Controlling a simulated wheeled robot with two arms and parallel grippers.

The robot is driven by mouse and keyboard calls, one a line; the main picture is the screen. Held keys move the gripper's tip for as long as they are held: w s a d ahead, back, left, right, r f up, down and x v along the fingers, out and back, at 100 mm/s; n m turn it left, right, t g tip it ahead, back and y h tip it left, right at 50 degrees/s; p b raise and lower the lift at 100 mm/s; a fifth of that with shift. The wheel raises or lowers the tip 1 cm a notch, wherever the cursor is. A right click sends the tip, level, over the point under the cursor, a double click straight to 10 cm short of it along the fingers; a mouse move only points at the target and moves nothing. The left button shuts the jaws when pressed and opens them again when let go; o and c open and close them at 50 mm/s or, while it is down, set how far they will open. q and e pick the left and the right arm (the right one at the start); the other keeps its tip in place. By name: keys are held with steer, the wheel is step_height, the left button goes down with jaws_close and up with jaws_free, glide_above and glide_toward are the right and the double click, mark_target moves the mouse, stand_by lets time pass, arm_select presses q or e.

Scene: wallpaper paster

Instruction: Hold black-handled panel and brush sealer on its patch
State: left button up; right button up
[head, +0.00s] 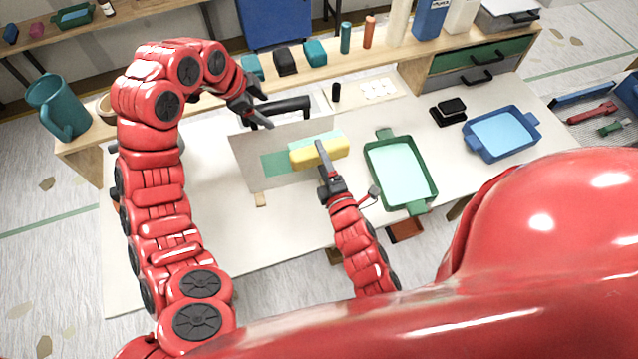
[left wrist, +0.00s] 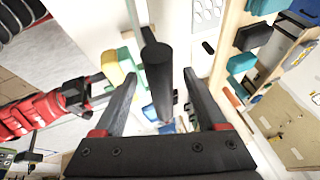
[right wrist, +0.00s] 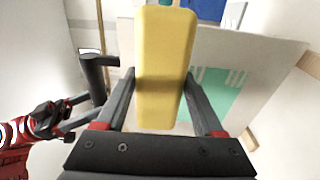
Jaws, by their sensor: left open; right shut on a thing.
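A pale upright panel (head: 245,165) with a black bar handle (head: 285,107) on its top edge stands on the table. It bears a teal patch (head: 274,164), also seen streaked in the right wrist view (right wrist: 225,85). My left gripper (head: 262,108) is open at the handle's left end. In the left wrist view the handle (left wrist: 157,75) lies between the spread fingers. My right gripper (head: 325,160) is shut on a yellow block-shaped brush (head: 330,155), held before the panel's right part; the brush (right wrist: 163,60) hides some of the patch in the right wrist view. I cannot tell whether it touches.
A green tray (head: 428,170) of pale liquid stands right of the panel. A blue tray (head: 535,125) and a black block (head: 449,112) lie further right. A wooden shelf (head: 300,83) with bottles and small blocks lines the back. The table's front left is clear.

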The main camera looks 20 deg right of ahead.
arm_select(q)
steer(key=shift+f, duration=0.15)
steer(key=shift+x, duration=0.75)
steer(key=shift+w, duration=0.1)
jaws_close()
stand_by(1.8)
